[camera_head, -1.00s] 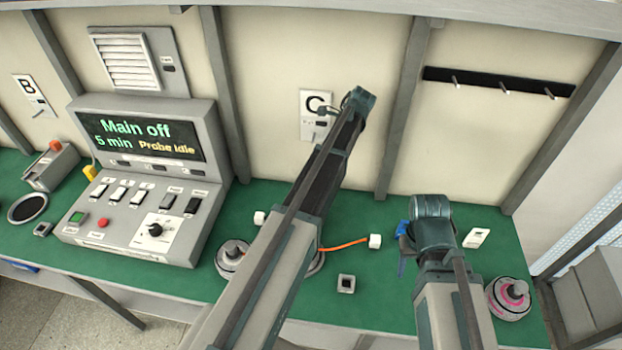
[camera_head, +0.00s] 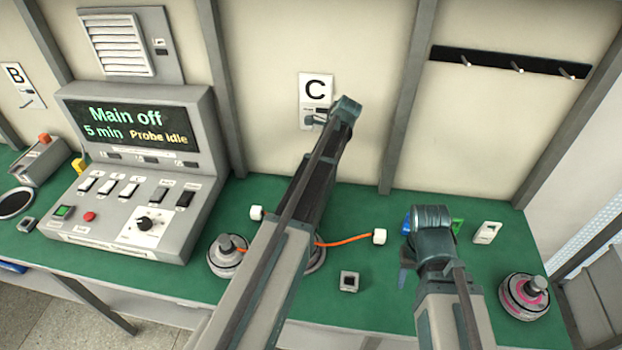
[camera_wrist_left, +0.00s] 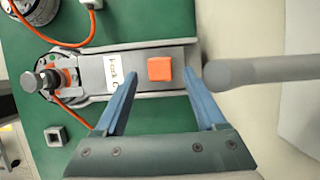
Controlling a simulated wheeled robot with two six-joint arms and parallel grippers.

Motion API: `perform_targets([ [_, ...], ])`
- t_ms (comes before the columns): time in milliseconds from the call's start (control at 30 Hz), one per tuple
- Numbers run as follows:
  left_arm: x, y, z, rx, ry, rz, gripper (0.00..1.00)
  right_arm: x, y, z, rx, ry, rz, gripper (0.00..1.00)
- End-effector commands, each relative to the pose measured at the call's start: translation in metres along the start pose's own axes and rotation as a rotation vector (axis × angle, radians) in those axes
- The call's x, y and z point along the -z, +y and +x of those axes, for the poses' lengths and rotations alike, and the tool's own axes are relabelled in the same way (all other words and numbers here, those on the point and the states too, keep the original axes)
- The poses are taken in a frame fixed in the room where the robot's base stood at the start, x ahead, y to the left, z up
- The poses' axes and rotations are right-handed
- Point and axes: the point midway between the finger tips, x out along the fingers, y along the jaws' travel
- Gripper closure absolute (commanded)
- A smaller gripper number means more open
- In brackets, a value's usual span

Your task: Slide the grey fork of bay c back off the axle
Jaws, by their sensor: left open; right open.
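The grey fork (camera_wrist_left: 185,52) of bay c lies on the green bench in the left wrist view, with a white label and an orange block (camera_wrist_left: 159,69) on top. Its left end meets a round hub with a dark axle stub (camera_wrist_left: 45,80). I cannot tell how far the fork sits around the axle. My left gripper (camera_wrist_left: 160,74) is open, its blue fingers above the fork on either side of the orange block, apparently not touching it. In the head view my left arm hides the fork and that gripper. My right gripper (camera_head: 407,255) is open over the bench.
A grey rod (camera_wrist_left: 260,73) juts in beside the left gripper. An orange cable (camera_head: 345,241) ends in a white plug (camera_head: 380,236). A small square socket (camera_head: 349,281), other hub motors (camera_head: 228,256) (camera_head: 524,296) and a control console (camera_head: 140,180) stand on the bench.

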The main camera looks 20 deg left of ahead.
Motion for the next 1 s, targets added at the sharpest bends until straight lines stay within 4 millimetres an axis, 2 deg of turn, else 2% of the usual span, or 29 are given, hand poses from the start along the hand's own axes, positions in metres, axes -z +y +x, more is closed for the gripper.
perform_targets([
  [33, 0.003, 0.0, 0.015, 0.0, 0.0, 0.0, 0.28, 0.001, -0.002, 0.015, 0.0, 0.0, 0.0, 0.5],
  [200, 0.002, 0.0, 0.036, 0.0, 0.0, -0.001, 0.28, 0.002, -0.003, 0.034, 0.0, 0.0, 0.0, 0.5],
  [333, 0.001, 0.0, 0.043, 0.001, 0.0, -0.001, 0.28, 0.002, -0.004, 0.039, 0.0, 0.0, 0.0, 0.5],
  [633, 0.0, 0.0, 0.042, 0.001, 0.0, 0.0, 0.29, 0.002, -0.004, 0.038, 0.0, 0.0, 0.0, 0.5],
  [1000, 0.0, 0.0, 0.042, 0.001, 0.0, 0.0, 0.96, 0.002, -0.004, 0.038, 0.0, 0.0, 0.0, 0.5],
])
